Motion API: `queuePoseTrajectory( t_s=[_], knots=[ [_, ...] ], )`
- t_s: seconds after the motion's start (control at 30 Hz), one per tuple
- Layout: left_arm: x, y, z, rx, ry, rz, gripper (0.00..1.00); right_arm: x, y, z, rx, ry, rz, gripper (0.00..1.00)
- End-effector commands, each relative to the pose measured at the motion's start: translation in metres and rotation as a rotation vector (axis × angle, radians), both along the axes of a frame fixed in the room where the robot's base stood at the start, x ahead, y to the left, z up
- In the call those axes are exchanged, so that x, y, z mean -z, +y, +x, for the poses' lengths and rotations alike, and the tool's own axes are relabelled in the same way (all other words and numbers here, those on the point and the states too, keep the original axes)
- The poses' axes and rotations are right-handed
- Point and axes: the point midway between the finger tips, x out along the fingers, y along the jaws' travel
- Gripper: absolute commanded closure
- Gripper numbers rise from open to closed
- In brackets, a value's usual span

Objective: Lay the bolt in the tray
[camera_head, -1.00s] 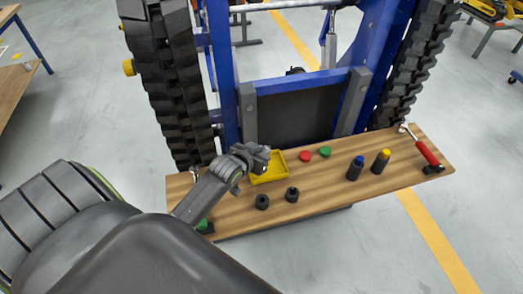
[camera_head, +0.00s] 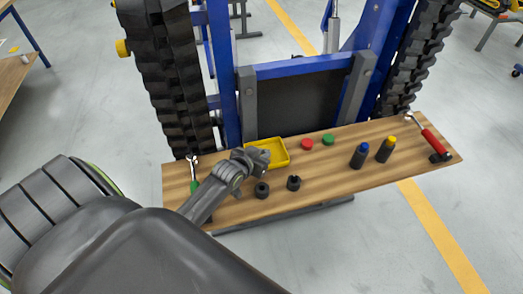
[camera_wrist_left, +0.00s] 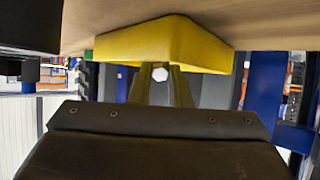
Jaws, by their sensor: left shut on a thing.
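The yellow tray (camera_head: 281,152) lies on the wooden board (camera_head: 330,170), near its back edge left of the middle. My left gripper (camera_head: 262,158) is at the tray's front left and covers part of it. In the left wrist view the jaws are shut on the bolt (camera_wrist_left: 160,74), whose pale hexagonal head shows between the fingers. The tray (camera_wrist_left: 165,42) is close beyond it there, in an upside-down picture. The bolt is hidden in the head view. I cannot tell whether it touches the tray. My right gripper is not in view.
Two black rings (camera_head: 293,183) sit in front of the tray. Red (camera_head: 307,144) and green (camera_head: 328,139) discs lie right of it. Blue-topped (camera_head: 360,156) and yellow-topped (camera_head: 386,149) cylinders stand farther right. Wrenches lie at both ends (camera_head: 193,172) (camera_head: 428,140). Tracked machinery rises behind.

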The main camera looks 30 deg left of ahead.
Motion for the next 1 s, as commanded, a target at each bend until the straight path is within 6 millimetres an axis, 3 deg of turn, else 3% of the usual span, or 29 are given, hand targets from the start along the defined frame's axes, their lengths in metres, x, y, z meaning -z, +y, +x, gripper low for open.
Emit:
queuePoseTrajectory(
  t_s=[0.47,0.5,0.67,1.0],
  knots=[
    [0.0072,-0.0001,0.0003,0.0,-0.001,0.0,1.0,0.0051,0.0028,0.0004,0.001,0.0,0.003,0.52],
    [0.0071,-0.0001,0.0003,0.0,-0.001,0.0,0.81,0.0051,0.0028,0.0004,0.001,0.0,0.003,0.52],
    [0.0071,-0.0001,0.0003,0.0,-0.001,0.0,0.6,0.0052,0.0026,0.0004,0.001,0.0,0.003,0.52],
    [0.0066,0.0,-0.0015,0.0,0.0,0.0,0.58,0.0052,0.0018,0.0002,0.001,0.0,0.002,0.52]
  ],
)
